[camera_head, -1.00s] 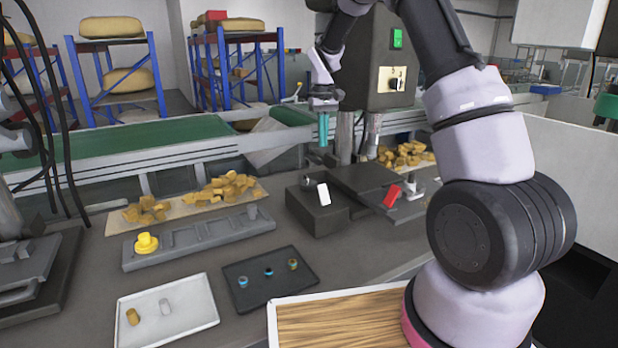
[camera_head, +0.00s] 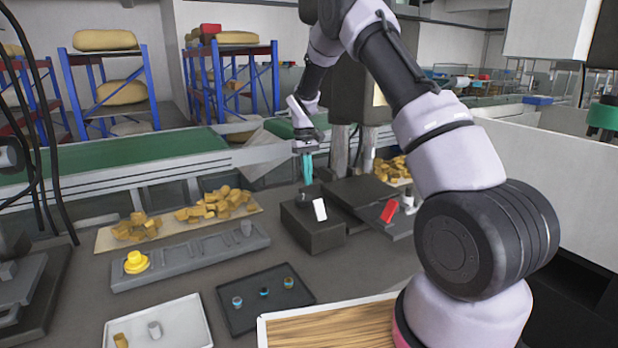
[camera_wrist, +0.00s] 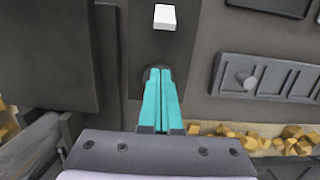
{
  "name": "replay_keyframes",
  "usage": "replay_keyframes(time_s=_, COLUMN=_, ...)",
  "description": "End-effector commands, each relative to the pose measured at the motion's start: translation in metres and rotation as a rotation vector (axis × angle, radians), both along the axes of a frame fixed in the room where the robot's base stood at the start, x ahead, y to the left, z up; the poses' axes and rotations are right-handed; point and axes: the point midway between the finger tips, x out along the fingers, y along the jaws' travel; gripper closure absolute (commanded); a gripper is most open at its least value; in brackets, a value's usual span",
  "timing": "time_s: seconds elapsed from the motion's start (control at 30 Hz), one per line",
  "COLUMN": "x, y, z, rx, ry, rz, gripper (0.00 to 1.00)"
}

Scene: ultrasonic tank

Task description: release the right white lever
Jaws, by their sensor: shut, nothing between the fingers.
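A white lever (camera_head: 320,209) sits at the front edge of a dark block (camera_head: 314,238), tilted. It also shows at the top of the wrist view (camera_wrist: 164,17). My gripper (camera_head: 308,180) points down above the back part of this block. Its two teal fingers (camera_wrist: 160,75) are shut together and empty. In the wrist view the fingertips are apart from the white lever and partly cover a dark round part on the block. Whether they touch that part I cannot tell. I see only one white lever.
A red lever (camera_head: 389,211) sits on a dark fixture right of the block. A grey rack (camera_head: 190,257) with a yellow piece, a black tray (camera_head: 240,318) and a white tray (camera_head: 195,330) lie to the left. Yellow chunks lie behind the rack.

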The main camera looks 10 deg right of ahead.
Motion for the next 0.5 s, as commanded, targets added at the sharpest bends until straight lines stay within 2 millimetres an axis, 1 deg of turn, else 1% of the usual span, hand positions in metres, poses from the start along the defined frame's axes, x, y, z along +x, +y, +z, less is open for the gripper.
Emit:
replay_keyframes(time_s=0.03, x=-0.002, y=-0.001, z=-0.012, rx=-0.001, ry=0.004, rz=0.001, gripper=1.00)
replay_keyframes(time_s=0.1, x=-0.005, y=-0.001, z=-0.027, rx=0.000, ry=0.004, rz=0.001, gripper=1.00)
replay_keyframes(time_s=0.33, x=-0.011, y=-0.004, z=-0.075, rx=-0.001, ry=0.003, rz=0.001, gripper=1.00)
replay_keyframes(time_s=0.4, x=-0.022, y=-0.007, z=-0.062, rx=0.001, ry=-0.002, rz=0.000, gripper=1.00)
replay_keyframes(time_s=0.5, x=-0.033, y=-0.010, z=-0.056, rx=0.001, ry=-0.002, rz=0.001, gripper=1.00)
